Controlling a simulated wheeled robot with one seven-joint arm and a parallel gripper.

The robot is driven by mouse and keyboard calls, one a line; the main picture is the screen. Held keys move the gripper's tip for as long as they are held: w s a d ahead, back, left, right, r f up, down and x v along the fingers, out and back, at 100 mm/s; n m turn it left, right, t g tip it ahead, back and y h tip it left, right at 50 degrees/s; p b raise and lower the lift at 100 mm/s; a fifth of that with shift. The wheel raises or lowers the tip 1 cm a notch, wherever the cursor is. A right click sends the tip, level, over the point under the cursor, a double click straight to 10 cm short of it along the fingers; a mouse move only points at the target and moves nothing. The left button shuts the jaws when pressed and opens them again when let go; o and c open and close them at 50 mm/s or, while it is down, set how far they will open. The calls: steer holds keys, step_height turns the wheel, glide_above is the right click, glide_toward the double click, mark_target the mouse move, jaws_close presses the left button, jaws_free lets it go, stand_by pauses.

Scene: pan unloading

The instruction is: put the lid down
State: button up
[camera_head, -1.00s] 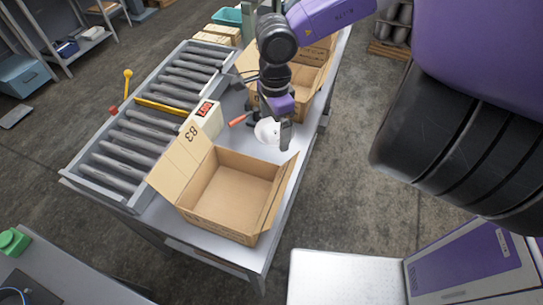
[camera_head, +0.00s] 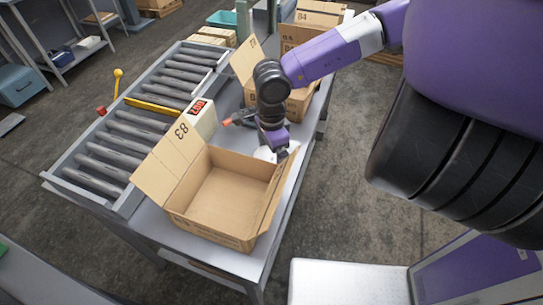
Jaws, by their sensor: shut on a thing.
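A white rounded thing, which looks like the lid (camera_head: 264,154), shows partly at my gripper (camera_head: 280,153). My gripper is shut on it beside the far rim of the near open cardboard box. The box flap and my gripper hide much of the lid. I cannot tell whether the lid touches the table (camera_head: 226,257).
The near cardboard box (camera_head: 217,197) is open and looks empty, its flaps spread. A scale-like box with a red display (camera_head: 201,115) and an orange-ended dark tool (camera_head: 232,121) lie nearby. Rollers (camera_head: 135,130) run along the left. Another open box (camera_head: 297,105) stands behind.

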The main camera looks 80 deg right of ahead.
steer(key=shift+f, duration=0.15)
steer(key=o, duration=1)
steer(key=shift+o, duration=0.2)
